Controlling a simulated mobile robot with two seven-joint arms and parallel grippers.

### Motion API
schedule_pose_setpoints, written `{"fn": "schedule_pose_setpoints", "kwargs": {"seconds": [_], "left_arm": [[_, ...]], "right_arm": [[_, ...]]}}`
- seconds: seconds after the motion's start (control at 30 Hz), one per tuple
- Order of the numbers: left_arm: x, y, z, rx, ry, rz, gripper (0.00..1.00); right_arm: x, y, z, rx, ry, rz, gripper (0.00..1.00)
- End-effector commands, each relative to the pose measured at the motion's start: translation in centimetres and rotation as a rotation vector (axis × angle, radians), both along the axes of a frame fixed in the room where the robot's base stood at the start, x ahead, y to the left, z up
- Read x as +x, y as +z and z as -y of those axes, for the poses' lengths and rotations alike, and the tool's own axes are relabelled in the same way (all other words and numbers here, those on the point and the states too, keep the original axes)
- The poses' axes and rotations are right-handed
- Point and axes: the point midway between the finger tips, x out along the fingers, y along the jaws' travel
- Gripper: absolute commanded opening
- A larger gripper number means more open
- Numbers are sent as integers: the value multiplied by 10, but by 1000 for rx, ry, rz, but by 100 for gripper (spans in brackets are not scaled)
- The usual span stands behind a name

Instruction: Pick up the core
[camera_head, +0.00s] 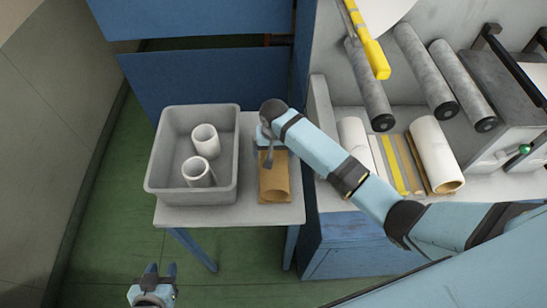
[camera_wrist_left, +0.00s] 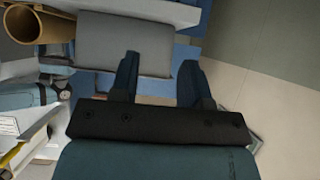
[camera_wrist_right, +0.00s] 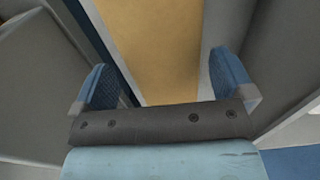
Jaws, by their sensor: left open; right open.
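A brown cardboard core (camera_head: 274,184) lies on its side on the small grey table (camera_head: 228,216), right of the bin. My right gripper (camera_head: 267,154) is over the far part of the core, its arm reaching in from the right. In the right wrist view the core's tan surface (camera_wrist_right: 155,40) fills the space between the open fingers (camera_wrist_right: 160,78). I cannot tell whether the fingers touch it. My left gripper (camera_head: 158,270) is open and empty at the lower left, away from the table. The core's open end (camera_wrist_left: 30,24) shows at the upper left of the left wrist view.
A grey bin (camera_head: 190,112) holding two white tubes (camera_head: 205,140) stands beside the core. To the right is the machine with grey rollers (camera_head: 420,72) and a shelf with a white roll (camera_head: 432,150) and yellow strips. Green floor (camera_head: 100,240) around my left gripper is clear.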

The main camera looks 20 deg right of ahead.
Motion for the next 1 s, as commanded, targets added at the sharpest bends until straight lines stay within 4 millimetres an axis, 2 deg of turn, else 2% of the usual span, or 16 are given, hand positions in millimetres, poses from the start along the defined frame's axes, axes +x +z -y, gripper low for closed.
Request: {"fn": "schedule_pose_setpoints", "kwargs": {"seconds": [0.07, 0.2, 0.3, 0.5, 0.53, 0.7, 1.0], "left_arm": [[-3, 5, -1, -2, 4, -6, 43], [-5, 2, 0, -14, 22, -20, 43], [-5, 0, 1, -23, 31, -26, 43], [-2, -3, 1, -23, 32, -26, 43], [-1, -2, 1, -22, 31, -23, 43], [4, 1, 0, -20, 29, -13, 43], [3, 4, 1, -21, 27, -10, 43]], "right_arm": [[-1, -11, -1, -2, 0, -4, 100], [-1, -31, -2, 0, 0, -2, 100], [-1, -38, -2, -1, 0, -1, 100], [0, -39, -2, 0, 0, 0, 100], [0, -39, -2, 0, 0, 0, 98], [0, -39, -2, 0, 0, 0, 62], [0, -37, -2, 0, 0, 1, 61]]}}
